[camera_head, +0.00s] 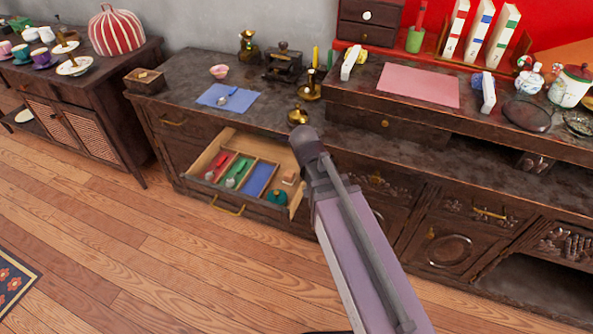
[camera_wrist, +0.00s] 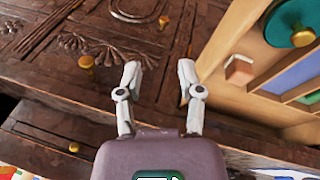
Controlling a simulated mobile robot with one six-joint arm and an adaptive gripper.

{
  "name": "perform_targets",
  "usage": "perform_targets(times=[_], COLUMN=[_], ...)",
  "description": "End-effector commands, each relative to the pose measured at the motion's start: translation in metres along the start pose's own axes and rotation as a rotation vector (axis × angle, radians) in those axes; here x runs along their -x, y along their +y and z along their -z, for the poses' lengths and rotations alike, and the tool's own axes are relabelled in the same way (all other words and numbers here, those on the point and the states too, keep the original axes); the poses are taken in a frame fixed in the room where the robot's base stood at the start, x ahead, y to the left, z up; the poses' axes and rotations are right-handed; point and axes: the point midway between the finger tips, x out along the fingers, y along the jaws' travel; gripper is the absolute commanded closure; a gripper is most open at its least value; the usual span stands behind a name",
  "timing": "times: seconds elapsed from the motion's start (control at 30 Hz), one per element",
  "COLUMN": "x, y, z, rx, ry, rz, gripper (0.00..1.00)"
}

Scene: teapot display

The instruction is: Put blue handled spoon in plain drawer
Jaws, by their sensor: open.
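The blue handled spoon (camera_head: 228,96) lies on a blue cloth (camera_head: 215,104) on top of the dark cabinet, in the head view. Below it, a plain-fronted drawer (camera_head: 240,207) stands open, with red, green and blue compartments; spoon-like items lie in the red and green ones, and the blue one (camera_head: 258,180) looks empty. The drawer also shows at the right of the wrist view (camera_wrist: 222,95). My gripper (camera_wrist: 159,72) is open and empty, left of the drawer in that view, facing the carved cabinet front. In the head view my arm hides it.
A teal round-lidded item (camera_head: 277,198) and a small pinkish block (camera_head: 289,178) sit in the drawer's right part. A pink bowl (camera_head: 219,71), a dark grinder-like box (camera_head: 283,62) and a brass bell-like object (camera_head: 297,116) stand around the cloth. The wooden floor in front is clear.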

Motion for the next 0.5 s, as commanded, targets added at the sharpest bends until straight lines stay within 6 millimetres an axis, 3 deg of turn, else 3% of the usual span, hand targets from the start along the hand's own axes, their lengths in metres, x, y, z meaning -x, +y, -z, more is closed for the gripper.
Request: perform_targets(times=[0.03,0.2,0.5], x=[-0.004,-0.015,-0.024], y=[0.014,0.048,0.086], z=[-0.006,-0.021,-0.041], rx=[0.007,0.054,0.119], ry=[-0.023,-0.091,-0.146], rz=[0.019,0.103,0.231], gripper=[0.51,0.51,0.51])
